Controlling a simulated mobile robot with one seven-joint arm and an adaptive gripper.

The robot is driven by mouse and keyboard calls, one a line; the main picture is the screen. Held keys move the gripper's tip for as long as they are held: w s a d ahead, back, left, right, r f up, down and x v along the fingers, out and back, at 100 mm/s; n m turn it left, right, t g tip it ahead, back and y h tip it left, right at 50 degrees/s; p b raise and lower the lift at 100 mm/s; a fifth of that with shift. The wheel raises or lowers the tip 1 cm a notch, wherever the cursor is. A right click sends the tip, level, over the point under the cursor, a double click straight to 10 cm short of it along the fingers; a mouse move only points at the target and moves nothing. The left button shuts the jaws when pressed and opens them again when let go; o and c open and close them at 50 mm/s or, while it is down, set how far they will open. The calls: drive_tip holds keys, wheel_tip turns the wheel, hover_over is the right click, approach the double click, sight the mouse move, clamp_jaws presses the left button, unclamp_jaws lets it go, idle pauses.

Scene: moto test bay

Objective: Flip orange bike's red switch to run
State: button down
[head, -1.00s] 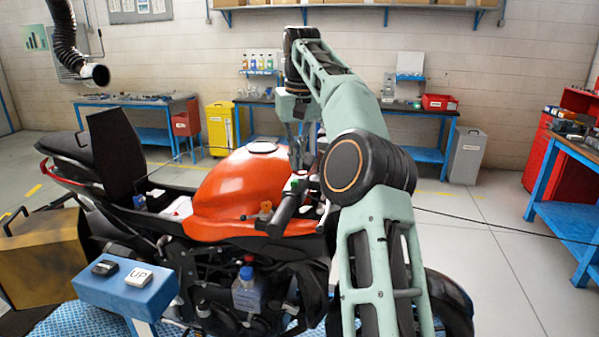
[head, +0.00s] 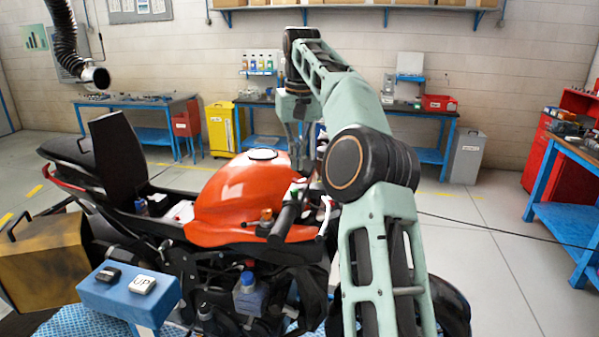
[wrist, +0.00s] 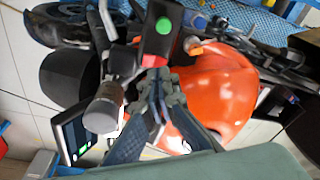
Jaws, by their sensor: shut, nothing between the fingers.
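The orange bike (head: 225,205) stands left of my arm in the head view. Its orange tank also shows in the wrist view (wrist: 222,85). In the head view my gripper (head: 300,165) points down over the handlebar, and the red switch is mostly hidden there. The switch position cannot be read.
The dark handlebar grip (head: 284,222) and an orange-capped part (head: 266,215) are close by. A dark panel with a lit screen (wrist: 78,138) lies beside the bar. A blue stand (head: 125,298) with an UP button is at front left.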

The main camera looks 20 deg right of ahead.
sight(296, 179)
drive_tip(key=shift+r+p, duration=0.65)
drive_tip(key=shift+r, duration=0.25)
drive_tip(key=shift+w+r, duration=0.15)
drive_tip(key=shift+r, duration=0.9)
